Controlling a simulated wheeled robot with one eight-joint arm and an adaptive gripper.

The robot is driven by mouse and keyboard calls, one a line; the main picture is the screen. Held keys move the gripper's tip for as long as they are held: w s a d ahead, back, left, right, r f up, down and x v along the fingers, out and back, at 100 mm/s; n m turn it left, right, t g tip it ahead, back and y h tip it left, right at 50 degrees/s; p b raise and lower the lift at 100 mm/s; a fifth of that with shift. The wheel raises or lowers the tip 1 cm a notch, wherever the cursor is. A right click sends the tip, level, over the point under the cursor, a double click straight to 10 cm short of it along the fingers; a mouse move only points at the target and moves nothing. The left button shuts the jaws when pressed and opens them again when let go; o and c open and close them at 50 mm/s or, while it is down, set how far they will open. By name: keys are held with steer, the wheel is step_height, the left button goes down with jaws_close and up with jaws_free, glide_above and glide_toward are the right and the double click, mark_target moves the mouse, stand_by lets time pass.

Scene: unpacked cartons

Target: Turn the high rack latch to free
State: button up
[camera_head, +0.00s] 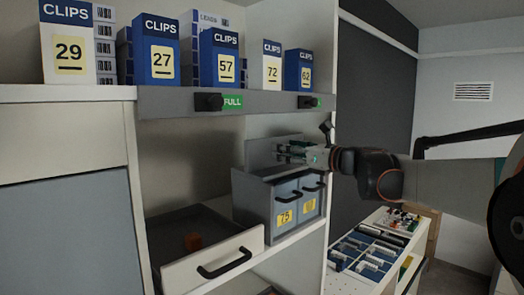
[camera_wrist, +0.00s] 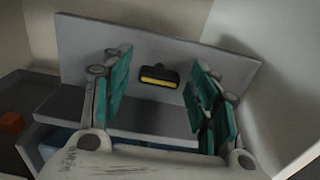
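A black latch knob with a yellow bar (camera_wrist: 158,76) is on an upright grey panel in the wrist view, the bar lying roughly level. The panel (camera_head: 262,149) stands at the back of a grey two-drawer unit (camera_head: 252,199) in the head view; the knob itself cannot be made out there. My gripper (camera_head: 286,152) is above that unit, in front of the panel. In the wrist view my gripper (camera_wrist: 160,92) is open, its teal pads apart to the left and right of the knob with nothing between them. I cannot tell how far the knob is from the fingertips.
A grey shelf rail (camera_head: 170,102) above carries black knobs and green labels, one reading FULL. Clip cartons (camera_head: 155,50) stand on it. A pulled-out drawer (camera_head: 215,262) holding an orange block (camera_head: 193,241) is below left. A cabinet of trays (camera_head: 365,255) stands right.

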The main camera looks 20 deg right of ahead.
steer(key=shift+w, duration=0.15)
steer(key=c, duration=0.8)
steer(key=shift+n, duration=0.3)
steer(key=n, duration=0.3)
steer(key=shift+a+f+n+b, duration=0.1)
steer(key=shift+n+b, duration=0.3)
steer(key=n, duration=0.4)
steer(key=shift+b, duration=0.35)
steer(key=n, duration=0.5)
steer(key=shift+f+n+b, duration=0.1)
steer(key=shift+n+b, duration=0.3)
steer(key=shift+n, duration=1.9)
